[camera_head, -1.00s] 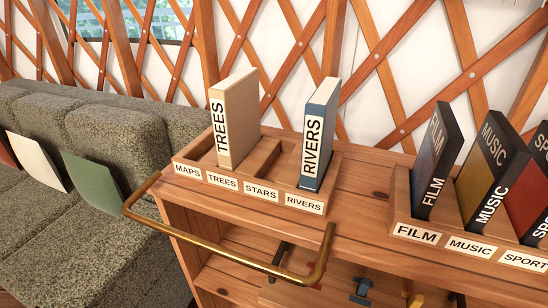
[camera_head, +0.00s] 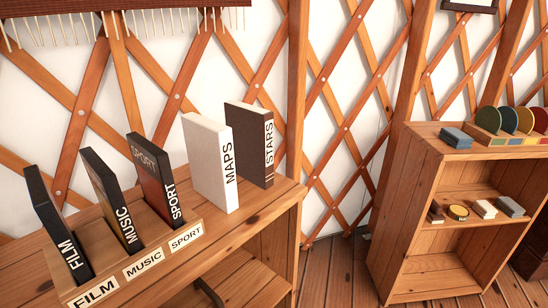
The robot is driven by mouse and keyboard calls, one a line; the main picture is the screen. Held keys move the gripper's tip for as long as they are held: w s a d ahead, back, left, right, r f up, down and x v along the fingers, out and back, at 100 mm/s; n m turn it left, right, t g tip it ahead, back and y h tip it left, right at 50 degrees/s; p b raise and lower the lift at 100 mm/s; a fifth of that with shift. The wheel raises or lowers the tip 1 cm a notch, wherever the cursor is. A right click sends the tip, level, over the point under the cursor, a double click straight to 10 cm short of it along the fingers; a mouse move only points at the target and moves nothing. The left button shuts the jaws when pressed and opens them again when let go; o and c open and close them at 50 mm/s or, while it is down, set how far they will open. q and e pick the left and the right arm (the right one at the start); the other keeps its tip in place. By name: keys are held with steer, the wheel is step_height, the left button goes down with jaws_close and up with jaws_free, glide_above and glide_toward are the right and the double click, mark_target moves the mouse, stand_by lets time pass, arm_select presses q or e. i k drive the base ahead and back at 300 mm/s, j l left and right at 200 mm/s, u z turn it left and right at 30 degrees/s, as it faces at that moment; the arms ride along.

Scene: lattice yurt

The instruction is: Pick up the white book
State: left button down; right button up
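The white book (camera_head: 208,162) stands upright on the wooden shelf top, its white spine labelled MAPS facing right of the picture. It is right of the SPORT book and left of the dark brown STARS book (camera_head: 246,145), with a gap on each side. Neither of my grippers shows in the head view.
A wooden holder (camera_head: 205,243) labelled FILM, MUSIC and SPORT holds the dark FILM book (camera_head: 57,225), MUSIC book (camera_head: 112,200) and SPORT book (camera_head: 153,180). The shelf top ends just right of STARS. Another shelf unit (camera_head: 440,215) stands at the right, beyond bare floor.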

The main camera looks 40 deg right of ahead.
mark_target(209, 143)
steer(key=l+z, duration=0.15)
steer(key=z, duration=0.75)
